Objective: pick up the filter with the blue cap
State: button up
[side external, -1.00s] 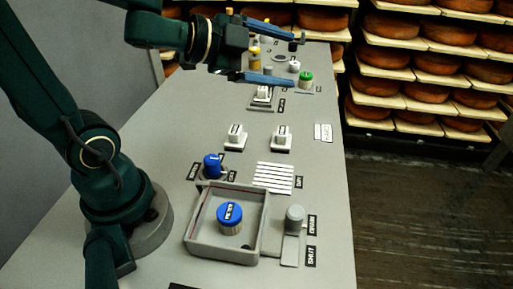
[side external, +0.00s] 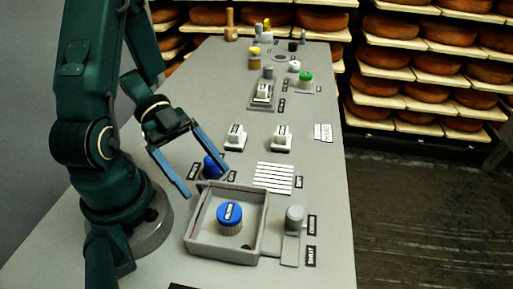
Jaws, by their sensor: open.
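A ribbed cylinder with a labelled blue cap (side external: 230,213) stands upright inside a grey square tray (side external: 257,230). A second blue-topped piece (side external: 211,164) stands behind the tray, beside a small black label; my gripper partly hides it. I cannot tell for sure which of the two is the filter, though the one in the tray has a ribbed body. My gripper (side external: 207,184) is open and empty, with its blue fingers slanting down near the second blue piece, one on each side of it in the picture. I cannot tell whether they touch it.
A grey knob on a slide (side external: 294,218) stands right of the tray. A white slatted vent (side external: 274,178) and two white labelled blocks (side external: 235,137) (side external: 281,138) lie behind. A green-capped piece (side external: 305,80) is farther back. Cheese shelves (side external: 430,70) stand beyond the bench.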

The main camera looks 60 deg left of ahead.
aim_at(227, 209)
jog(key=x, duration=0.4)
jog(key=shift+s+x, duration=0.2)
jog(key=shift+x, duration=2.3)
jog(key=shift+d, duration=0.1)
jog(key=shift+r, duration=0.1)
grip_shut()
jog(key=shift+r, duration=0.1)
